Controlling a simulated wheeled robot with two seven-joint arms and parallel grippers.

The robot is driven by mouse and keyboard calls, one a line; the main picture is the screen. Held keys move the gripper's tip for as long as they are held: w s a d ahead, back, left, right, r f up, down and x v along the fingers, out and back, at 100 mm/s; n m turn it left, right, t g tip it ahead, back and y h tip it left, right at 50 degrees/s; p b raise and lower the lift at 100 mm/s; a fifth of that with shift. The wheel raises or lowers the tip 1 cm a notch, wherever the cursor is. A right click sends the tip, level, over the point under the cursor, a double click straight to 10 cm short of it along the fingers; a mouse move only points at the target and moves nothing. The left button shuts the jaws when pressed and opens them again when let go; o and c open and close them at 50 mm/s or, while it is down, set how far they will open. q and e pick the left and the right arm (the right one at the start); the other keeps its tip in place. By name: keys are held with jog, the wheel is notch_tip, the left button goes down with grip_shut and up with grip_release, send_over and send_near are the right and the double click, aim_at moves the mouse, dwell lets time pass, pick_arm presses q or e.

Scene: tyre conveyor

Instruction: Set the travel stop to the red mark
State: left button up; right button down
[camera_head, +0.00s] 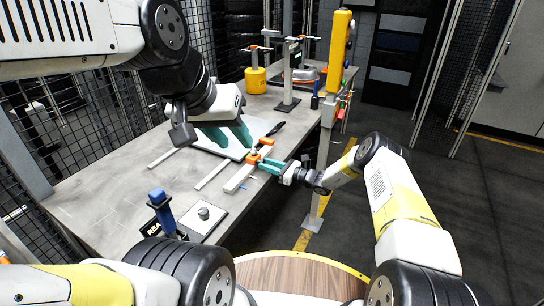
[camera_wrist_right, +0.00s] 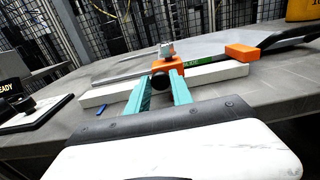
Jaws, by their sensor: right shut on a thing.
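A white rail (camera_head: 238,178) lies on the grey table and carries an orange stop block (camera_head: 253,159) with a second orange block (camera_head: 266,141) at its far end. In the right wrist view the stop block (camera_wrist_right: 160,66) has a black round knob (camera_wrist_right: 164,82) facing me. My right gripper (camera_head: 265,165) has its teal fingers (camera_wrist_right: 160,84) closed around that knob. A green strip (camera_wrist_right: 191,68) shows on the rail beside the block. I cannot make out a red mark. My left gripper (camera_head: 236,145) hangs above the table left of the rail, its fingers apart and empty.
A white plate (camera_head: 232,151) and a black-handled tool (camera_head: 275,128) lie behind the rail. A blue-topped post (camera_head: 158,197) and a metal knob (camera_head: 204,213) stand nearer. A yellow column (camera_head: 340,52) rises at the table's far right.

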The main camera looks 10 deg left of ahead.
jog(key=c, duration=1.1)
grip_release()
jog(key=shift+c, duration=0.2)
jog(key=shift+d, duration=0.1)
jog(key=v, duration=0.7)
jog(key=shift+s+d, duration=0.15)
jog(key=shift+d, duration=0.15)
